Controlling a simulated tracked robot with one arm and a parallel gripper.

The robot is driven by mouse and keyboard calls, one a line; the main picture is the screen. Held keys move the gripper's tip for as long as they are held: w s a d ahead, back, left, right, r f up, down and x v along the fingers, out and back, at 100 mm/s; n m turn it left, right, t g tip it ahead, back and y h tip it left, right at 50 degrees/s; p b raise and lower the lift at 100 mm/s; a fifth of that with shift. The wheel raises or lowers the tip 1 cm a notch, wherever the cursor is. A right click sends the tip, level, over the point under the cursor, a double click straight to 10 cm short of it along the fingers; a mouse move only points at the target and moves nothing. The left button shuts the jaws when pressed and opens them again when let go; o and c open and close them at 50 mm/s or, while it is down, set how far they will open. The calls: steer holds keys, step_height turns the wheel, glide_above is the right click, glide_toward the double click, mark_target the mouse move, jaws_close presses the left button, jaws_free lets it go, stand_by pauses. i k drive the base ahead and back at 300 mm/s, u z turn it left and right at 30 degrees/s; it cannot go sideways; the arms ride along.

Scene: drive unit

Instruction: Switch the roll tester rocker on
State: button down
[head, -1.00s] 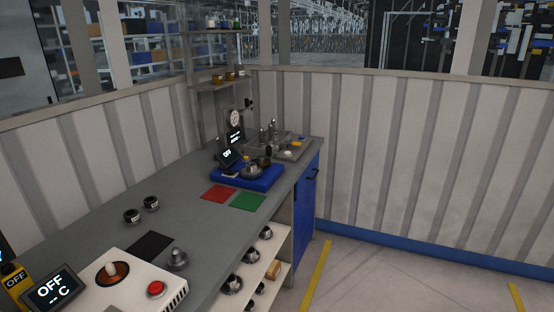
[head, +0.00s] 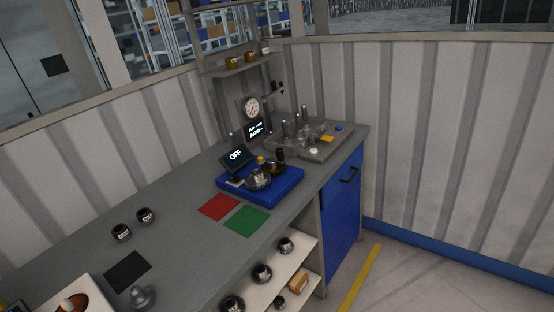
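The tester with a blue base (head: 288,188) stands on the far part of the grey workbench (head: 180,205). Its tilted black display (head: 238,157) reads OFF. A small light-grey piece (head: 235,182) sits at the front left of the blue base below the display; it may be the rocker, but it is too small to tell. A round metal part (head: 259,178) and a darker brass-coloured part sit on the base. My gripper is not in view.
Red (head: 218,207) and green (head: 247,221) mats lie before the tester. A dial gauge (head: 251,108) and a grey tray (head: 325,146) with metal parts stand behind. Two dark bearings, a black mat (head: 127,271) and a white heater unit (head: 62,302) are nearer. Open shelves hold parts.

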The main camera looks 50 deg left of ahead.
mark_target(234, 179)
steer(key=u, duration=0.2)
steer(key=i, duration=1.3)
steer(key=u, duration=1.05)
steer(key=i, duration=0.7)
steer(key=u, duration=0.35)
